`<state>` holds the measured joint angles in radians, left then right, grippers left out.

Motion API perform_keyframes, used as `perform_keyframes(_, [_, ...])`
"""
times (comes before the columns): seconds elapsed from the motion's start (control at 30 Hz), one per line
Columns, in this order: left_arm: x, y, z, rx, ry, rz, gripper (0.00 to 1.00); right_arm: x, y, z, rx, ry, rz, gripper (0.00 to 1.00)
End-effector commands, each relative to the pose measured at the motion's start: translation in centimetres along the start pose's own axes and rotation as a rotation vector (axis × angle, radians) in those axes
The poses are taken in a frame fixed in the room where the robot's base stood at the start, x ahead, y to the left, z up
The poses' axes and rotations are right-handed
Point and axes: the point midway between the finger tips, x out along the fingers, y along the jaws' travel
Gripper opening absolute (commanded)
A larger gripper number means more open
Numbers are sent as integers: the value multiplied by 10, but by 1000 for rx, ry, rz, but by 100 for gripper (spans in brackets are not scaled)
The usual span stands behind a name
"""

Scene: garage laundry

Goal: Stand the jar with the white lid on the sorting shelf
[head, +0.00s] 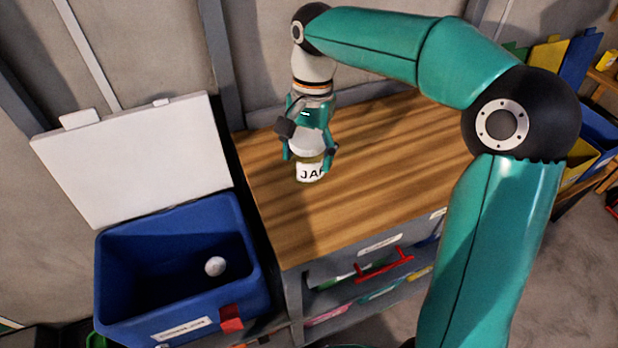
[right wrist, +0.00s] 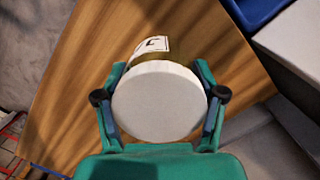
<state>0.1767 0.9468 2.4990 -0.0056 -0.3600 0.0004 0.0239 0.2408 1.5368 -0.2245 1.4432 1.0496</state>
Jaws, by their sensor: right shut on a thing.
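The jar with the white lid (head: 310,171) is at my right gripper (head: 310,150), over the wooden top at its left part. Its label shows the letters "JA" in the head view. In the right wrist view the round white lid (right wrist: 159,101) faces the camera, with a finger of my right gripper (right wrist: 160,105) on each side. The gripper is shut on the jar. I cannot tell whether the jar's base touches the wood. My left gripper is not in view. I cannot make out which surface is the sorting shelf.
The wooden top (head: 400,150) is otherwise bare. Left of it stands an open blue bin (head: 180,290) with a raised white lid (head: 135,160) and a white ball (head: 215,266) inside. A red handle (head: 385,266) sticks out below the wooden top. Colored bins stand at the far right.

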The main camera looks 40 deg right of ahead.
Motion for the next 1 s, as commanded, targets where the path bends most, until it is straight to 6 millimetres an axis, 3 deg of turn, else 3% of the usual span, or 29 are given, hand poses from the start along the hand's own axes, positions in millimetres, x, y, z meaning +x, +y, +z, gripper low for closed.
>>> perform_keyframes(0.53, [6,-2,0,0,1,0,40,61,1,-10,1,-1,1,29])
perform_keyframes(0.93, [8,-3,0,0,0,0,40,67,0,-11,0,0,-1,29])
perform_keyframes(0.97, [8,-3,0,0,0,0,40,68,0,-11,0,0,0,71])
perform_keyframes(1.0, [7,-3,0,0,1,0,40,67,0,-11,0,0,0,78])
